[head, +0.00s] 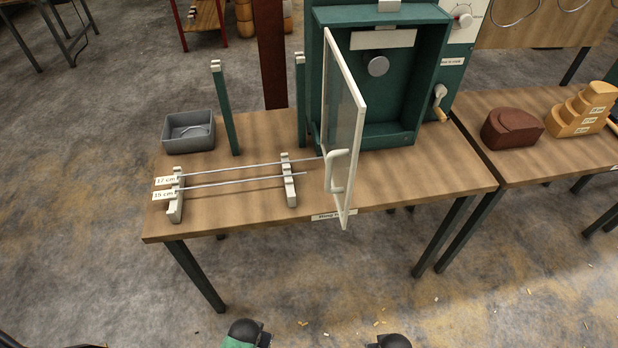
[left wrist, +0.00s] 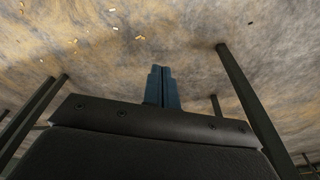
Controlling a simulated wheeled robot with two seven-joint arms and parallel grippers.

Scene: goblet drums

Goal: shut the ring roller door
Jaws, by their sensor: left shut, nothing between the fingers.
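The ring roller is a dark green open-fronted cabinet (head: 322,16) at the back of the wooden bench. Its door (head: 343,125), a clear pane in a pale frame, stands wide open and juts toward me from the cabinet's left side. A white handle (head: 338,172) sits low on the door. Inside the cabinet a round grey knob shows on the back wall. My left gripper (left wrist: 162,73) shows only in the left wrist view, with its two blue-grey fingers together and empty above the floor, away from the door. My right gripper is not in view.
On the bench (head: 400,180), two thin rods (head: 240,181) lie across pale notched stands left of the door. A grey bin (head: 188,131) and green posts (head: 225,110) stand behind them. A crank (head: 439,100) is right of the cabinet. Bench legs (left wrist: 250,105) show in the left wrist view.

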